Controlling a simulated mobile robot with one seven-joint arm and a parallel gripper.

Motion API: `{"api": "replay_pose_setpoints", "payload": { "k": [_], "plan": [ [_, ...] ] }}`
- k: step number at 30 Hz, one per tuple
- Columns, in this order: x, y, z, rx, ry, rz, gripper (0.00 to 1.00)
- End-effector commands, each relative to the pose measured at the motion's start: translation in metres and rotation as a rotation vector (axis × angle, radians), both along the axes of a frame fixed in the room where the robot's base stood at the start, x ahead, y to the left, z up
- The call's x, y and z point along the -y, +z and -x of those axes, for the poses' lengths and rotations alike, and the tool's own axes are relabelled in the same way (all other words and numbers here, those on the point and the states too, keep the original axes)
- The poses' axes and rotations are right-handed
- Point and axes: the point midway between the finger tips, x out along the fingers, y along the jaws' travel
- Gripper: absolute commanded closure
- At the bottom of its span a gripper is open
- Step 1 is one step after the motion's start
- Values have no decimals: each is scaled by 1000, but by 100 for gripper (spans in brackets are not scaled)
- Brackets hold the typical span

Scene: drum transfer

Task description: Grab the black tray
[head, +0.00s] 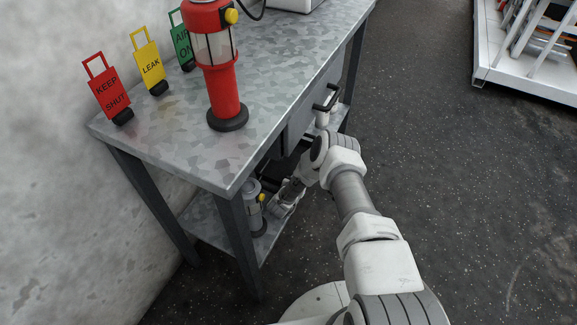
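I cannot make out a black tray for sure. A dark shape shows under the tabletop behind my arm, too hidden to name. My gripper (284,200) is under the workbench, low near the lower shelf (205,224), just right of a grey cylinder (253,208) with a yellow knob. My wrist and the bench edge partly hide it. Its fingers are too small and dark to tell if they are open, or if they hold or touch anything.
The metal workbench (170,150) carries a red lantern-like device (222,90) and red (106,90), yellow (149,65) and green (183,42) tags. A drawer with a black handle (327,98) faces my arm. Open floor (480,200) lies right; a white rack (520,70) stands far right.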

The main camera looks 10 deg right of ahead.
Motion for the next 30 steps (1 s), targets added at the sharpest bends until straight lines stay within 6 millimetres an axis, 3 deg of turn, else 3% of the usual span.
{"api": "replay_pose_setpoints", "payload": {
  "k": [9, 16, 30],
  "plan": [
    [3, -2, -5, -1, 1, 0, 60],
    [3, -2, -5, -1, 1, 0, 100],
    [3, -2, -5, -1, 1, 0, 100]
  ]
}}
